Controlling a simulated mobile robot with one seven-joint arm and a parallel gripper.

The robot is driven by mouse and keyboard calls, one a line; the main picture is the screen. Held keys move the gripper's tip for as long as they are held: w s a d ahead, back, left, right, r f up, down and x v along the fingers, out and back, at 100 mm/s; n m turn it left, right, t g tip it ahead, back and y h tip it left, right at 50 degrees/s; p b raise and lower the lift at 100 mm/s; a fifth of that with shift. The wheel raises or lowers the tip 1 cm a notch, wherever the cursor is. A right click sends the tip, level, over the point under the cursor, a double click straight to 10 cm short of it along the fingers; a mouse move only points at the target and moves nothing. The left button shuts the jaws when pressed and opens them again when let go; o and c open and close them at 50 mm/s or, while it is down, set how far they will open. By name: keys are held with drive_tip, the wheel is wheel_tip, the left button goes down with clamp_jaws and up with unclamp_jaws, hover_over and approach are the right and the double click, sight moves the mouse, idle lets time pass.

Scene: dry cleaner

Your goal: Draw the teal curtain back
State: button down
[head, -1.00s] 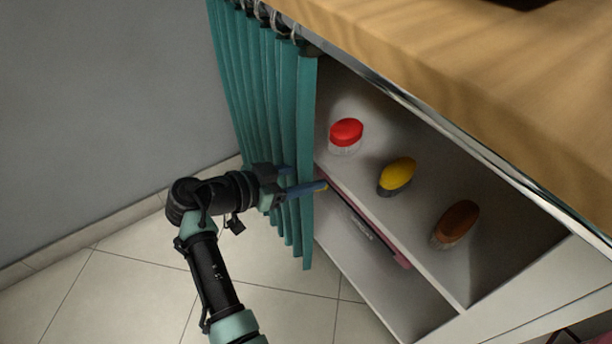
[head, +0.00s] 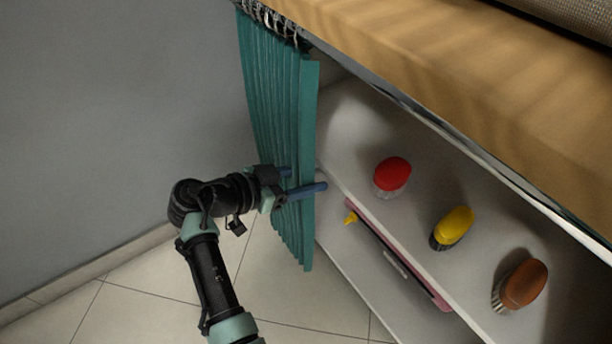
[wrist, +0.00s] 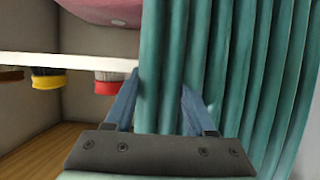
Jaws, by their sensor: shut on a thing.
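The teal curtain (head: 277,110) hangs in tight folds from rings at the left end of the counter. Its right edge is at the left side of the shelf opening, and the shelves to the right are uncovered. My gripper (head: 308,180) is shut on the curtain's leading edge, about two thirds of the way down. In the wrist view my gripper's two blue fingers (wrist: 158,105) stand on either side of a fold of the curtain (wrist: 240,70). The fingertips are partly hidden by the cloth.
A red brush (head: 392,174), a yellow brush (head: 456,225) and a brown brush (head: 524,282) stand on the upper shelf. A pink-edged item (head: 400,256) lies below. The wooden counter top (head: 450,85) overhangs. A grey wall (head: 120,110) stands at left; tiled floor is clear.

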drive_tip(key=shift+a, duration=0.1)
drive_tip(key=shift+c, duration=1.2)
unclamp_jaws()
drive_tip(key=shift+r, duration=0.1)
drive_tip(key=p+v, duration=0.6)
drive_tip(key=v, duration=0.7)
